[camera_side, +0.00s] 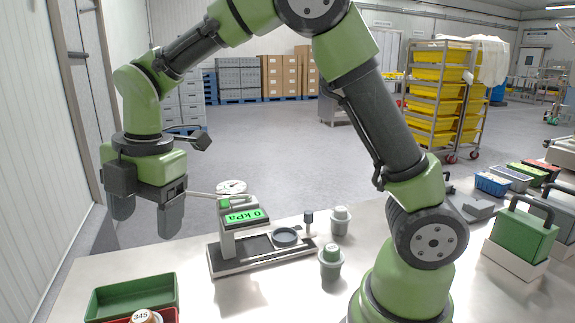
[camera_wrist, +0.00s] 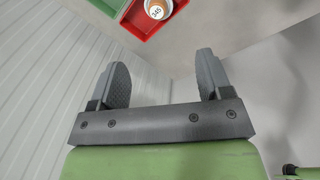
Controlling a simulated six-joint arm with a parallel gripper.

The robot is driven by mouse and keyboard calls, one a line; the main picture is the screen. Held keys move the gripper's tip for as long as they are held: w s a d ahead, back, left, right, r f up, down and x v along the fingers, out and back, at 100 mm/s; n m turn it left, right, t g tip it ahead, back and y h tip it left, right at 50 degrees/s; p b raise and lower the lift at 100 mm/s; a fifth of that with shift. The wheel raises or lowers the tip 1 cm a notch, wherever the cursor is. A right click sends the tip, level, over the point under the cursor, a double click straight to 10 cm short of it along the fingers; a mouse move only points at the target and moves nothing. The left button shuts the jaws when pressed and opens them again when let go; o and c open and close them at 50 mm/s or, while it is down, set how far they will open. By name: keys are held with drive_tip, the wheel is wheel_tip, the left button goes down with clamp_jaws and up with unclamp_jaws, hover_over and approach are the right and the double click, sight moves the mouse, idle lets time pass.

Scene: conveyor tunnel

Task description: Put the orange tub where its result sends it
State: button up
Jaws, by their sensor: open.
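The orange tub (camera_side: 145,317), with a white top marked 345, stands in the red tray (camera_side: 172,315) at the bottom left of the side view, partly cut off by the frame edge. In the wrist view the tub (camera_wrist: 158,10) sits in the red tray (camera_wrist: 135,24) at the top. My gripper (camera_side: 148,214) is open and empty, raised above and behind the trays. In the wrist view its two fingers (camera_wrist: 162,72) are wide apart with nothing between them. The tester (camera_side: 262,250) stands mid-bench with a green lit display (camera_side: 244,216) reading 0 kPa and an empty round seat (camera_side: 286,236).
A green tray (camera_side: 132,294) adjoins the red one. A green case (camera_side: 522,236) and several small bins (camera_side: 493,184) are at the right.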

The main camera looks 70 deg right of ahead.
drive_tip(key=s+d+r+m+t, duration=0.2)
drive_tip(key=s+d+r+m, duration=0.1)
drive_tip(key=s+m, duration=0.6)
drive_tip(key=s+d+r+m+t+y, duration=0.1)
drive_tip(key=s+d+r+m+t, duration=0.2)
drive_tip(key=s+m, duration=0.7)
drive_tip(key=r+m, duration=0.1)
drive_tip(key=m, duration=0.3)
drive_tip(key=shift+d+r+m+t, duration=0.25)
drive_tip(key=shift+r+m+t, duration=0.05)
drive_tip(key=shift+r+m, duration=0.1)
